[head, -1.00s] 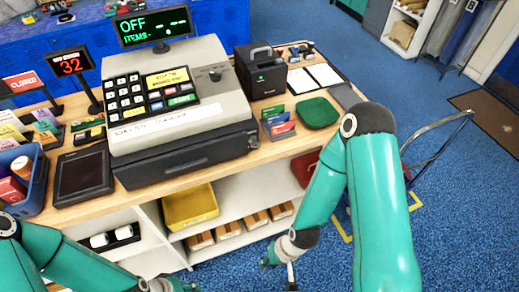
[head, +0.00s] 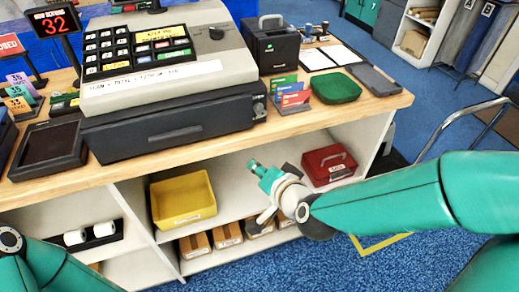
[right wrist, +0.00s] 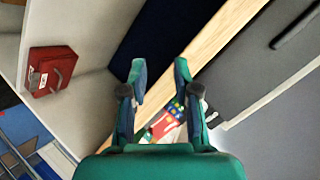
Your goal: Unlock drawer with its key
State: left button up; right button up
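The black cash drawer (head: 165,128) sits shut under the grey register on the wooden counter. A small round lock-like fitting (head: 259,107) is at the right end of its front; I cannot make out a key there. My right gripper (head: 261,173) is in front of the counter's edge, below and apart from the drawer's right end. In the right wrist view its two fingers (right wrist: 160,75) stand apart with nothing held between them. My left arm shows only at the lower left of the head view; its gripper is out of the picture.
Below are a yellow bin (head: 183,200), small cartons (head: 228,234) and a red box (head: 328,167), also in the right wrist view (right wrist: 52,72).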

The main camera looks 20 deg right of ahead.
notch_tip(320, 180, up, 4)
jog(key=s+m+t+b, duration=0.3)
jog(key=m+b, duration=0.1)
jog(key=b, duration=0.2)
pick_arm(q)
notch_tip(320, 180, down, 14)
jog(key=b, duration=0.5)
pick_arm(e)
jog(key=m+t+h, duration=0.1)
jog(key=m+t, duration=0.2)
jog(key=m, duration=0.2)
send_near(261, 112)
pick_arm(q)
notch_tip(261, 112, up, 11)
jog(key=p, duration=1.1)
jog(key=shift+r, duration=0.2)
pick_arm(e)
jog(key=shift+w+a+f, duration=0.1)
jog(key=shift+w, duration=1.85)
jog(key=shift+w+a+f, duration=0.1)
jog(key=shift+w, duration=1.9)
